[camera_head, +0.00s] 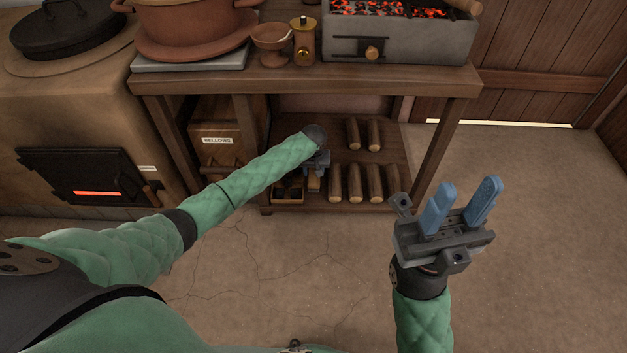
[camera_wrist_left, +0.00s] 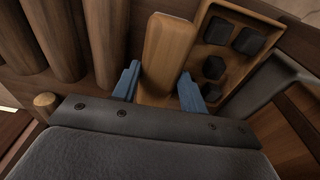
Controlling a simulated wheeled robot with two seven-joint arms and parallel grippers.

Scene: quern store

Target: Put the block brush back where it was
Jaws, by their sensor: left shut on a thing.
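My left gripper (camera_head: 316,166) is at the lower shelf of the wooden bench, partly hidden by its own arm. In the left wrist view its blue fingers (camera_wrist_left: 162,88) are shut on a wooden piece, which I take to be the block brush (camera_wrist_left: 170,50). A bit of the block brush (camera_head: 314,184) also shows under the gripper in the head view. Its bristles are not visible, and I cannot tell whether it touches the shelf. My right gripper (camera_head: 466,197) is open and empty over the floor at the right.
The lower shelf (camera_head: 340,150) holds several logs (camera_head: 354,182) right of the left gripper. A small wooden box (camera_head: 289,195) with dark lumps is close beside the brush. A bellows box (camera_head: 216,140) stands left. The brazier (camera_head: 400,38) glows on the bench top.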

